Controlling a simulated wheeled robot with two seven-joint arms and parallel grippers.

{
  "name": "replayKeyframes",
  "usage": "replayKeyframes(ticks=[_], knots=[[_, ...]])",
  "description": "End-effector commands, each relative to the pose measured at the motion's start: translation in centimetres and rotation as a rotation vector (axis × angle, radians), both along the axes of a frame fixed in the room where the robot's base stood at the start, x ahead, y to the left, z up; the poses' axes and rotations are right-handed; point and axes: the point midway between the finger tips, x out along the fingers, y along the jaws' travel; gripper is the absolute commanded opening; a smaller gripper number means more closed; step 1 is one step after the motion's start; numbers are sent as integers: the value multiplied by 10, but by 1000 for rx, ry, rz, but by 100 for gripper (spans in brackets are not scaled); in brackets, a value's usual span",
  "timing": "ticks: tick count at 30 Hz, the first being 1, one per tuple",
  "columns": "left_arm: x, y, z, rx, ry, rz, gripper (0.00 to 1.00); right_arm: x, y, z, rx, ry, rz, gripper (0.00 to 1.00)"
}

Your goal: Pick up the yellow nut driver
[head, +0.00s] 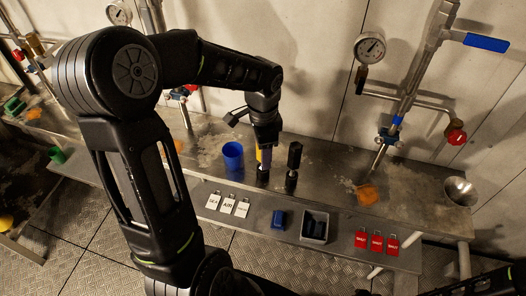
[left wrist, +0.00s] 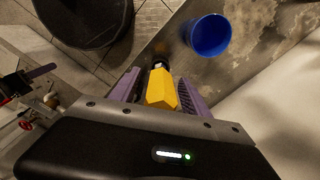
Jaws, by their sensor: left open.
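The yellow nut driver (left wrist: 160,92) stands between the two purple-grey fingers of my left gripper (left wrist: 158,88) in the left wrist view. The fingers are open, one on each side of it, with its dark end beyond. In the head view my left gripper (head: 263,160) points down at the steel bench, and a strip of the yellow nut driver (head: 259,155) shows beside its finger. The rest of the driver is hidden by the gripper. My right gripper is not seen; only part of a dark arm shows at the lower right.
A blue cup (head: 233,156) stands just left of the gripper, and a black-handled tool (head: 294,160) stands upright just right. Pipes (head: 400,105) rise behind.

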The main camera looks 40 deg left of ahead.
Motion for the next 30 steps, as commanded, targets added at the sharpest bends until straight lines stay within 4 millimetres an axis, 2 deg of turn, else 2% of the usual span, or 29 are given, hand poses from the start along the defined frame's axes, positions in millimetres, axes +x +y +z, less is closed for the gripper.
replayKeyframes(ticks=[6, 25, 30], knots=[[0, 0, 0, 0, 0, 0, 53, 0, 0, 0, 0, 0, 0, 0], [0, 0, 0, 0, 0, 0, 1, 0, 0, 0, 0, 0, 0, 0], [0, 0, 0, 0, 0, 0, 0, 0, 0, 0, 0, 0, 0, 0]])
